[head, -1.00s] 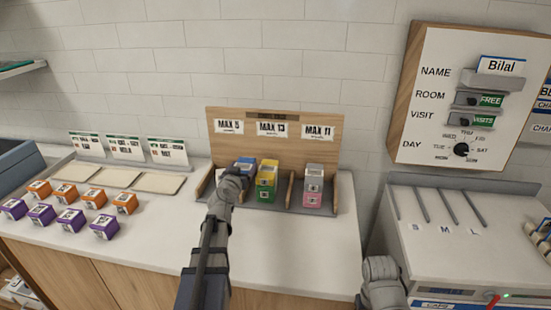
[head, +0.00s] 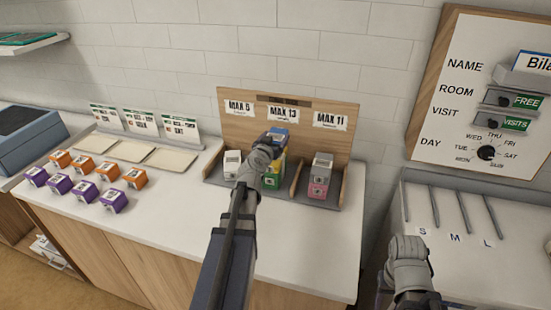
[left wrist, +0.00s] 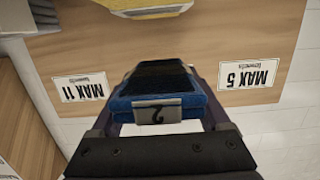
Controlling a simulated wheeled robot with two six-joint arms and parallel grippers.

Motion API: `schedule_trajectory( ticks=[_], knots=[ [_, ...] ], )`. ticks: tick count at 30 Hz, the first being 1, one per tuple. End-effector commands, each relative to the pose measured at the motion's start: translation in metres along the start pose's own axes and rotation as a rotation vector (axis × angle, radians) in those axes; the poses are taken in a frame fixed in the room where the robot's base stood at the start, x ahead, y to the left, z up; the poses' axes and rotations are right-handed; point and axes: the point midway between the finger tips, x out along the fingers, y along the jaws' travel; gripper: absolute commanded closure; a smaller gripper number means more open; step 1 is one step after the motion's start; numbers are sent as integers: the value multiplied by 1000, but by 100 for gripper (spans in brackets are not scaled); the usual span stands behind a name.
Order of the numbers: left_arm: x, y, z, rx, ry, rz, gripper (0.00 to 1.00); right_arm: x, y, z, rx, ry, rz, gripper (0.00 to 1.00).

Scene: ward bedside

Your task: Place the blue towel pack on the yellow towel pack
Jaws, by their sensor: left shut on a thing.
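The blue towel pack (head: 281,134) is held in my left gripper (head: 270,144), raised in front of the rack's middle section. In the left wrist view, the blue pack (left wrist: 157,88) sits between the fingers, its label showing a 2. The yellow towel pack (head: 283,161) stands in the middle section on a green pack (head: 271,182), partly hidden by my gripper. In the left wrist view, the yellow pack (left wrist: 145,6) shows at the top edge, with bare board between it and the blue one. My right gripper (head: 406,248) is at the lower right; its fingers are not clear.
A white pack (head: 232,163) stands in the left section. A grey pack on a pink pack (head: 318,188) fills the right section. The divider (head: 296,178) stands close right of my gripper. Orange and purple boxes (head: 60,184) lie at the left of the counter.

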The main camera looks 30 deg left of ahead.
Motion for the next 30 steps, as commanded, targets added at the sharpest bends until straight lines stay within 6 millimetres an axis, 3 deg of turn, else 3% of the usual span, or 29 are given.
schedule_trajectory(
  ticks=[1,10,19,30],
  knots=[
    [2,0,14,0,0,0,76,14,-1,-1,0,0,0,50],
    [3,0,19,0,0,0,76,19,-2,-1,0,0,0,50],
    [8,0,53,0,0,0,76,53,-5,-3,0,0,0,50],
    [8,0,54,0,0,0,76,54,-5,-3,0,0,0,50]
  ],
)
